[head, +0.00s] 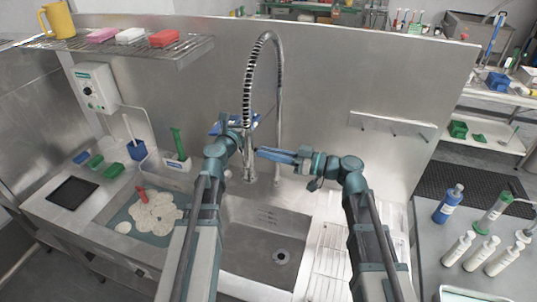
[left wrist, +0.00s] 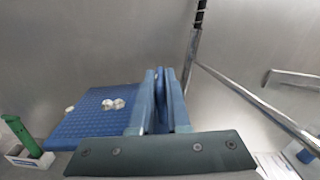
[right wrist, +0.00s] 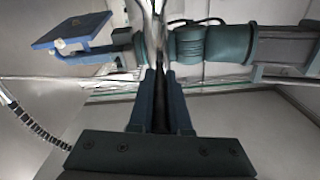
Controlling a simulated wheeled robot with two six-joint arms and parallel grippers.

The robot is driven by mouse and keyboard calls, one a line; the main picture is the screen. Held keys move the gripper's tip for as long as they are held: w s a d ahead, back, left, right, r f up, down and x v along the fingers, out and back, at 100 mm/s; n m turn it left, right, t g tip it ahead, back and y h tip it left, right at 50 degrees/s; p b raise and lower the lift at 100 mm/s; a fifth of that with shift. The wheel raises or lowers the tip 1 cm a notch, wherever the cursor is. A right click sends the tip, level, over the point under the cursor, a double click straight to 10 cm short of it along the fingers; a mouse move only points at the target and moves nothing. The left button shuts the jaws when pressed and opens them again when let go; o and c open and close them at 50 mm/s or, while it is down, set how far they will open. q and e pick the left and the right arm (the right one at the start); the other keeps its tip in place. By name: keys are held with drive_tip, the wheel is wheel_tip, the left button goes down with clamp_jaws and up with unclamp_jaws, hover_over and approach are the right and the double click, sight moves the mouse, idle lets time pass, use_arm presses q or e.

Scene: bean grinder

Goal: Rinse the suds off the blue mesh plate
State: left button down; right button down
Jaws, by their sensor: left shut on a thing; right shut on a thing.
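The blue mesh plate (left wrist: 75,128) is held by my left gripper (left wrist: 160,80), whose fingers are shut on its edge. White suds (left wrist: 113,104) lie in a few blobs on its face. In the right wrist view the plate (right wrist: 75,28) is upper left, with suds along its near edge. In the head view it (head: 222,127) is partly hidden by my left arm. My right gripper (head: 262,154) is shut on the grey spray head (head: 246,158) of the tap, beside my left gripper. The spray head's grip area is mostly hidden; no water stream is clear.
The spring hose (head: 248,85) arches above both grippers. The empty sink basin (head: 245,258) is below. A sudsy basin (head: 125,212) with a red-handled tool (head: 142,194) lies left. The drainboard (head: 335,262) at right is clear. A rack (head: 190,47) is upper left.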

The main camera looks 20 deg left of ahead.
use_arm(q)
wheel_tip(320, 180, down, 3)
drive_tip(key=shift+r+b, duration=0.1)
drive_tip(key=shift+b, duration=0.8)
use_arm(e)
drive_tip(key=shift+f+y, duration=0.4)
drive_tip(key=shift+f, duration=0.05)
use_arm(q)
drive_tip(key=shift+f, duration=0.25)
use_arm(e)
drive_tip(key=shift+r, duration=0.15)
drive_tip(key=shift+y, duration=0.3)
drive_tip(key=shift+r, duration=0.1)
drive_tip(key=c, duration=0.9)
unclamp_jaws()
drive_tip(key=shift+o, duration=0.2)
use_arm(q)
drive_tip(key=shift+f+b, duration=0.85)
drive_tip(key=shift+b, duration=0.25)
use_arm(e)
drive_tip(key=d+f, duration=0.2)
drive_tip(key=d, duration=1)
drive_tip(key=shift+s, duration=0.2)
drive_tip(key=shift+a, duration=0.1)
